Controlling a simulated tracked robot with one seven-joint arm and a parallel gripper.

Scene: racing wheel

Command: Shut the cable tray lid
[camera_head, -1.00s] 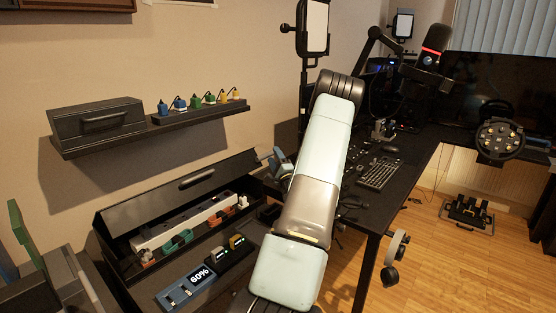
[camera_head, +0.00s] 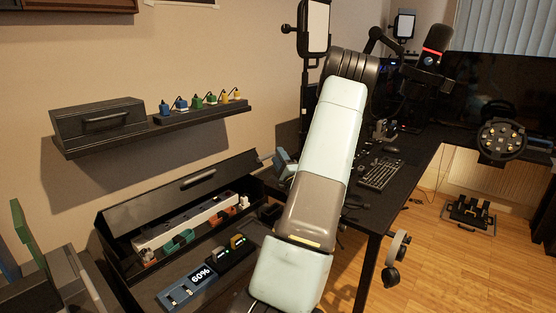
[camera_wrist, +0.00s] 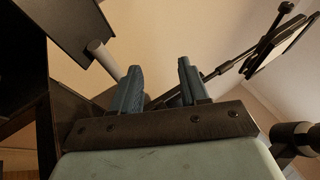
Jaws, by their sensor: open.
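The cable tray (camera_head: 122,262) is a long black box on the low surface at the lower left, with a white power strip and coloured plugs inside. My gripper (camera_head: 281,161) is just off the lid's right end in the head view, partly hidden by my arm. In the wrist view my gripper (camera_wrist: 159,68) has two blue fingers apart with nothing between them. A dark panel, seemingly the lid (camera_wrist: 70,25), is at the upper left there, with a grey bar beside the left finger.
A wall shelf (camera_head: 160,138) with a black box and several coloured plugs hangs above the tray. A blue 60% display unit (camera_head: 190,285) lies in front of it. A light stand (camera_head: 306,95) rises behind my arm. The desk (camera_head: 405,185) is to the right.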

